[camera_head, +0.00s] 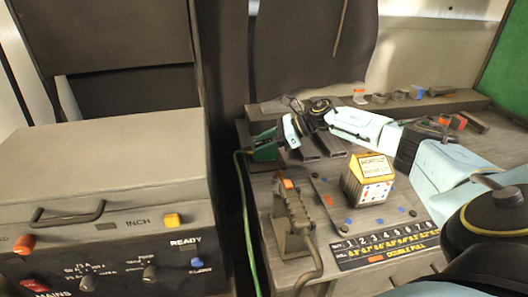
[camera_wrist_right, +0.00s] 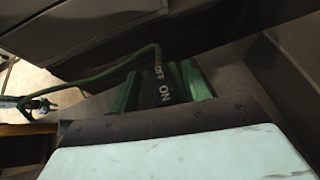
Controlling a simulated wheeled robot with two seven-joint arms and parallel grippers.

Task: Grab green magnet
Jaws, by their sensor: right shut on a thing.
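The green magnet (camera_head: 265,145) is a small green block with a dark face at the left end of the table in the head view. A green cable runs from it down the table's left side. My right gripper (camera_head: 283,143) reaches it from the right and is shut on it. In the right wrist view the green magnet (camera_wrist_right: 190,82) shows just past the gripper, with a dark band marked OFF and ON. The gripper's fingertips are hidden there. My left gripper is not in view.
A yellow and white box (camera_head: 368,180) stands on the table, right of an upright grey lever device (camera_head: 292,218) with an orange top. A numbered chart (camera_head: 385,243) lies at the front. A control cabinet (camera_head: 105,215) stands left. Small parts line the back ledge (camera_head: 385,103).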

